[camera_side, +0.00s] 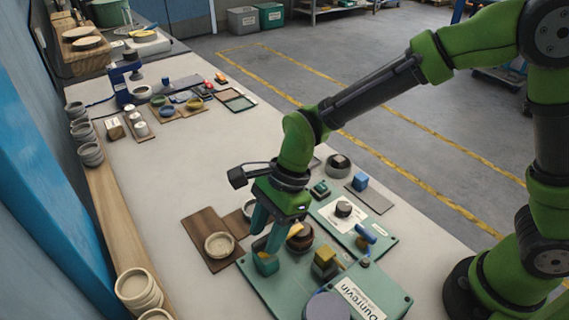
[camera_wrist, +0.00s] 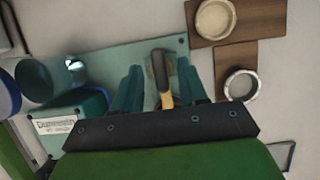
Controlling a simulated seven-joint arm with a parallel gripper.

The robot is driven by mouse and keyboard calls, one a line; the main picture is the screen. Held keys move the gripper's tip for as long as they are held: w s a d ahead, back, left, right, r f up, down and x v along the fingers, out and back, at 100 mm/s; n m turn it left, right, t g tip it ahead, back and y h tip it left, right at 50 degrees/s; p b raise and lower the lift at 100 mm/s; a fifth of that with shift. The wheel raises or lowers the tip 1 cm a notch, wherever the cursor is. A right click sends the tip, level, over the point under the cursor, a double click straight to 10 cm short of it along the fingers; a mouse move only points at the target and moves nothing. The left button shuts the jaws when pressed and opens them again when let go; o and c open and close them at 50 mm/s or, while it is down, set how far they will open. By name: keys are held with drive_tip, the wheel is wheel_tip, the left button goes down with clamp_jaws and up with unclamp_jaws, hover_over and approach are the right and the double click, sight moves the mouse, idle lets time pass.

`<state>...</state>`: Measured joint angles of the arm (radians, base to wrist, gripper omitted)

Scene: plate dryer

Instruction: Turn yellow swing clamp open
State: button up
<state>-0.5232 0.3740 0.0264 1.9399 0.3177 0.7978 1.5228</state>
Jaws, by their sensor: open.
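The yellow swing clamp (camera_wrist: 166,90) shows in the wrist view as a narrow lever with a dark upper part and a yellow lower part. It stands over the light green plate (camera_wrist: 112,52). My gripper (camera_wrist: 160,76) is open, with one teal finger on each side of the lever and gaps between. In the side view my gripper (camera_side: 268,232) points down over the left part of the green fixture (camera_side: 283,290). There the fingers hide much of the clamp, and I cannot tell whether they touch it.
A yellow block (camera_side: 325,257) and a blue handle (camera_side: 366,233) stand to the right of my gripper. A brown board with a round dish (camera_side: 219,244) lies to the left. A labelled green box (camera_wrist: 75,122) is at lower left in the wrist view.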

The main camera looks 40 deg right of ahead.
drive_tip(key=shift+a+f, duration=0.1)
drive_tip(key=shift+f, duration=0.15)
clamp_jaws()
